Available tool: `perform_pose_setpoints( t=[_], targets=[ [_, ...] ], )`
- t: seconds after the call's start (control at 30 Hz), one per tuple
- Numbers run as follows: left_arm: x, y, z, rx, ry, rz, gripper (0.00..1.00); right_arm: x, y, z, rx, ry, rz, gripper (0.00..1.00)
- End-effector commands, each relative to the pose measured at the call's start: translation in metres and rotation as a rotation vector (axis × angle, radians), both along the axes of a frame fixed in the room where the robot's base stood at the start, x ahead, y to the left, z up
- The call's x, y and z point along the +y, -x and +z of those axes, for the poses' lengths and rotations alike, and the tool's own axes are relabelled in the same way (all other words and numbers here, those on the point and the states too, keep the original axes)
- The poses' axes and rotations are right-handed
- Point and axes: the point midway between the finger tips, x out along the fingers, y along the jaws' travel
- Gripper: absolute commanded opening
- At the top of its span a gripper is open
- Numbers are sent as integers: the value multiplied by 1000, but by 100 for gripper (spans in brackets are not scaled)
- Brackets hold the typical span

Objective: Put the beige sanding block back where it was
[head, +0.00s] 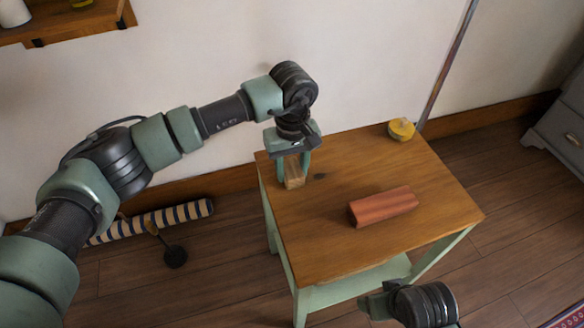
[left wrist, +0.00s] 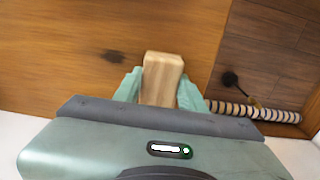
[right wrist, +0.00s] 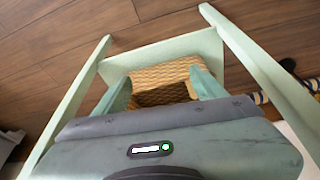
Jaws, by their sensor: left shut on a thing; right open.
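The beige sanding block (head: 294,174) is a small wooden-looking block at the far left part of the small table (head: 330,245). My left gripper (head: 292,168) points down and is shut on it. In the left wrist view the block (left wrist: 161,75) sits between the two fingers over the tabletop. I cannot tell whether the block touches the table. My right gripper (right wrist: 168,88) is open, low beside the table; its wrist view looks toward the table's lower shelf (right wrist: 165,50) and a woven basket (right wrist: 165,75).
A reddish ridged block (head: 383,206) lies mid-table. A yellow round item (head: 401,129) stands at the far right corner. A dark knot-like spot (head: 320,176) is near the block. A striped roll (head: 160,220) and a dark round-headed tool (head: 174,256) lie on the floor at left.

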Motion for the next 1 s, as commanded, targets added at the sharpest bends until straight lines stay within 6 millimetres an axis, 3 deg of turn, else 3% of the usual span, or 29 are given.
perform_pose_setpoints(
  t=[0.17, 0.2, 0.27, 0.67, 0.77, 1.0],
  targets=[
    [0, 0, -1, 0, 0, 0, 2, 0, 2, -1, 7, 1, 0, 71],
    [0, 0, -1, 0, 0, 0, 46, 0, 2, 1, 4, 1, 0, 71],
    [0, 0, -1, 0, 0, 0, 62, 0, 0, 5, -4, -1, 0, 71],
    [0, 0, 1, 0, 0, 1, 62, 0, -1, 7, -10, -2, 0, 71],
    [0, -1, 15, -4, 2, 0, 62, -1, 1, -3, 3, 1, 0, 71],
    [0, -1, 67, -5, 0, 0, 62, 1, -3, -25, 14, 2, 5, 71]
  ],
)
